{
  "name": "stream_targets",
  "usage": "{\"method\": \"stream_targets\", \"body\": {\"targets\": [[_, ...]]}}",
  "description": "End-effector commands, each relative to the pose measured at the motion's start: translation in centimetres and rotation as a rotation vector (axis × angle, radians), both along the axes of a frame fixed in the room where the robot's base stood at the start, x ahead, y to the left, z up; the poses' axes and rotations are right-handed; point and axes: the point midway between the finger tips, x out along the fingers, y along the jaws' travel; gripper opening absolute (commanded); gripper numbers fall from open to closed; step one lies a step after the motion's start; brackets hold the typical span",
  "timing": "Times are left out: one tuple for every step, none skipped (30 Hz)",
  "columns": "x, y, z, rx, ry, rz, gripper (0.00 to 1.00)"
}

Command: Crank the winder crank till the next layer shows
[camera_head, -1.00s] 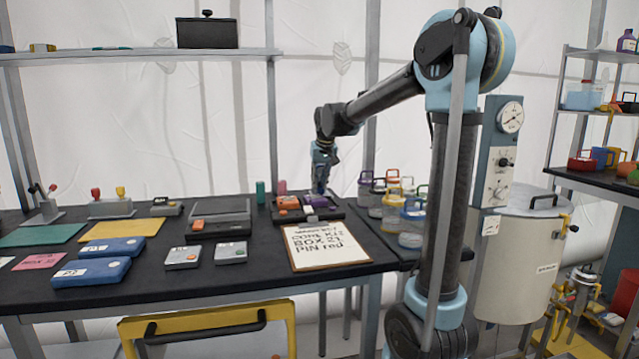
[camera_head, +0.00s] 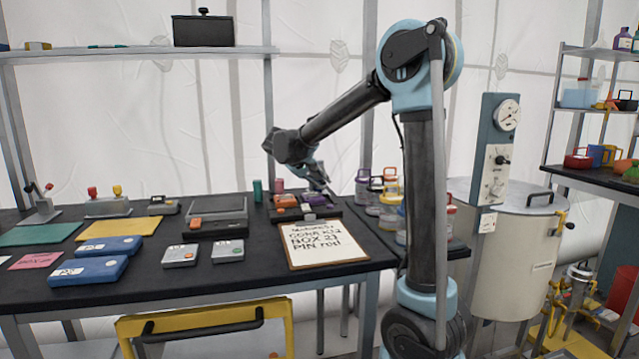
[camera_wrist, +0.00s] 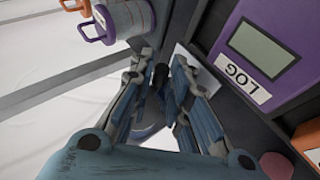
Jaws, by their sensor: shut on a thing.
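My gripper (camera_head: 328,192) reaches down at a slant to the right end of a dark tray-like base (camera_head: 331,212) at the back right of the table. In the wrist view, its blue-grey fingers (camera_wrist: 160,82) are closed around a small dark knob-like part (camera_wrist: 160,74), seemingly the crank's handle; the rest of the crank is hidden. A purple unit (camera_wrist: 262,50) with a grey screen and a LOG label lies right beside the fingers. In the head view, the purple unit (camera_head: 314,200) sits on the base next to an orange unit (camera_head: 285,201). No layer can be made out.
Lidded jars (camera_head: 388,205) with coloured handles stand close right of the gripper. A clipboard (camera_head: 326,246) lies in front of the base. A large cream drum (camera_head: 515,255) and gauge panel (camera_head: 494,150) stand further right. Grey and blue boxes (camera_head: 88,270) lie left.

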Motion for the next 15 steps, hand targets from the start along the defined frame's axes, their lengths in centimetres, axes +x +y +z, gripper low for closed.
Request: {"method": "stream_targets", "body": {"targets": [[0.16, 0.38, -0.05, -0.026, -0.010, 0.008, 0.00], [0.18, 0.34, -0.05, -0.043, -0.015, 0.008, 0.00], [0.21, 0.32, -0.05, -0.063, -0.020, 0.010, 0.00], [0.21, 0.29, -0.07, -0.078, -0.024, 0.010, 0.00], [0.20, 0.26, -0.09, -0.090, -0.028, 0.010, 0.00], [0.19, 0.22, -0.08, -0.107, -0.033, 0.009, 0.00], [0.18, 0.19, -0.09, -0.117, -0.035, 0.010, 0.00], [0.20, 0.17, -0.08, -0.126, -0.038, 0.009, 0.00], [0.22, 0.14, -0.09, -0.137, -0.041, 0.009, 0.00], [0.22, 0.13, -0.10, -0.144, -0.044, 0.009, 0.00], [0.23, 0.10, -0.12, -0.150, -0.045, 0.010, 0.00], [0.24, 0.07, -0.11, -0.158, -0.047, 0.010, 0.00], [0.23, 0.04, -0.12, -0.162, -0.048, 0.010, 0.00], [0.23, 0.03, -0.11, -0.166, -0.049, 0.009, 0.00], [0.23, 0.01, -0.13, -0.170, -0.050, 0.009, 0.00]]}}
